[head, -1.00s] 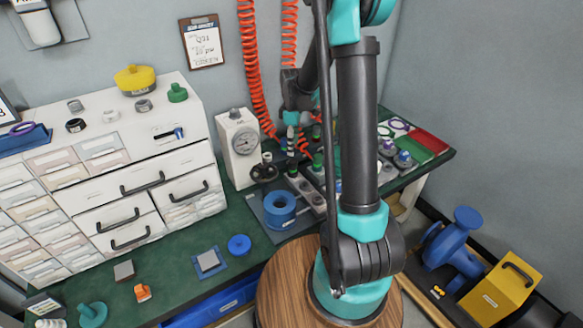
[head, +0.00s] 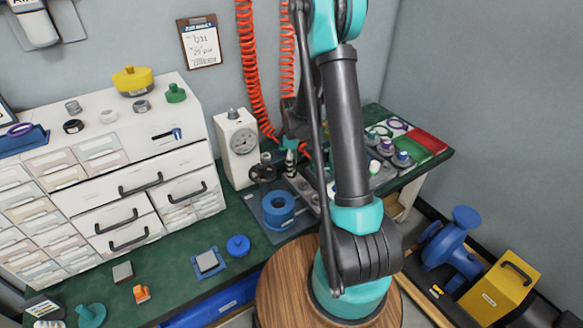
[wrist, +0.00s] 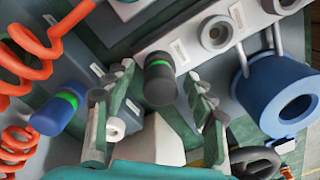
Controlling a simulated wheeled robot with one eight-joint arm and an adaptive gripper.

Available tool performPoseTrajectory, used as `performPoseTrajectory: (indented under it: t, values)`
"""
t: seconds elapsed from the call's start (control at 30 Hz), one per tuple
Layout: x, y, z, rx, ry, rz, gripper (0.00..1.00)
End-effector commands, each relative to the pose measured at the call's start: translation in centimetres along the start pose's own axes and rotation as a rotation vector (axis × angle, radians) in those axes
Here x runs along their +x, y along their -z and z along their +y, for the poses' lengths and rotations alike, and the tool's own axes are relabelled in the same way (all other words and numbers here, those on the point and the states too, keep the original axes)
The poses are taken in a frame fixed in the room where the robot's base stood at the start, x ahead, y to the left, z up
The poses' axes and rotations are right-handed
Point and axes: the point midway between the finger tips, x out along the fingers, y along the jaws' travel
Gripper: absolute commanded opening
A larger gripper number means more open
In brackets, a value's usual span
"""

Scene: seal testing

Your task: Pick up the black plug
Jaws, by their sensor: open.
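The black plug (wrist: 160,77), a dark cylinder with a bright green band, stands in a pale labelled block in the wrist view. My gripper (wrist: 163,92) is open, with one finger on each side of the plug. The fingers look apart from it, and nothing is held. In the head view my gripper (head: 291,152) is low over the back of the green bench; I cannot clearly make out the black plug there.
A blue plug with a green band (wrist: 58,112) is left of the gripper. A big blue ring (wrist: 290,98) is at right. A white gauge box (head: 237,148) and black handwheel (head: 262,170) stand close by. Orange coiled hoses (head: 252,75) hang behind. Several capped plugs sit at right.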

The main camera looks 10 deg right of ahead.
Motion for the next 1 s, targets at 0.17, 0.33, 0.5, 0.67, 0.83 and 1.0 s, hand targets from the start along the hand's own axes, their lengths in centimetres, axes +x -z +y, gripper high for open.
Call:
performPoseTrajectory:
  t: [0.17,0.33,0.5,0.67,0.83,1.0]
  values:
    - [-0.03,0.0,-0.02,0.0,0.0,0.0,0.51]
    - [-0.04,0.0,-0.01,0.0,0.0,0.0,0.3]
    - [-0.05,0.0,-0.02,0.0,0.0,0.0,0.09]
    - [-0.05,0.0,-0.02,0.0,0.0,0.0,0.0]
    - [-0.1,-0.01,-0.02,0.0,0.0,0.0,0.0]
    - [-0.71,-0.02,-0.05,0.0,0.0,0.0,0.0]
